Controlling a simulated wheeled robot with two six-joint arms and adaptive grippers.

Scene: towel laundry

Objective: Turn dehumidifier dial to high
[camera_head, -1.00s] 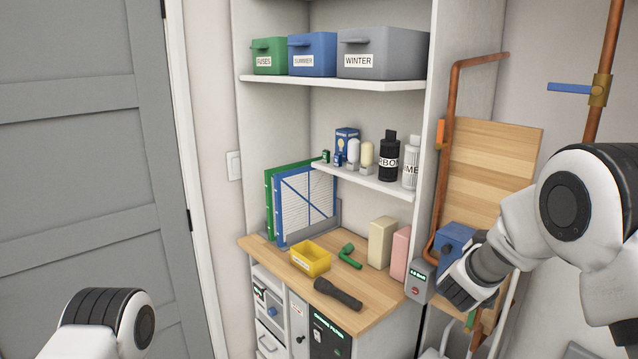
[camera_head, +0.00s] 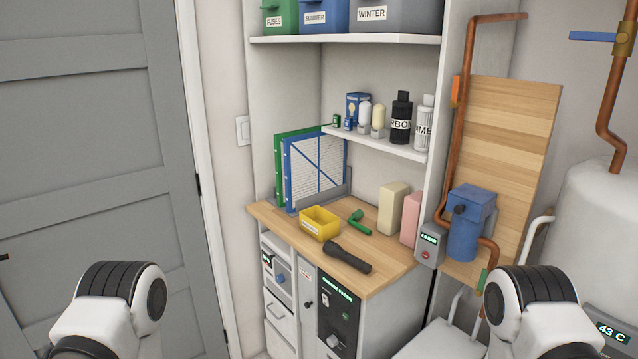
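No label that I can read says dehumidifier, so I cannot tell which unit it is. Under the counter, a white unit with a small display carries a blue knob (camera_head: 281,278). To its right, a dark panel (camera_head: 338,305) has a green-lit display and knobs, one at its lower part (camera_head: 332,341). Only links of my left and right arms show at the bottom corners. Both grippers are out of the picture, and nothing touches the knobs.
The wooden counter (camera_head: 385,276) holds a yellow bin (camera_head: 319,224), a black flashlight (camera_head: 346,257), a green fitting (camera_head: 359,222) and cream and pink blocks. A grey meter box (camera_head: 430,244) is at its right. A white tank (camera_head: 600,250) stands far right; a grey door (camera_head: 90,150) is left.

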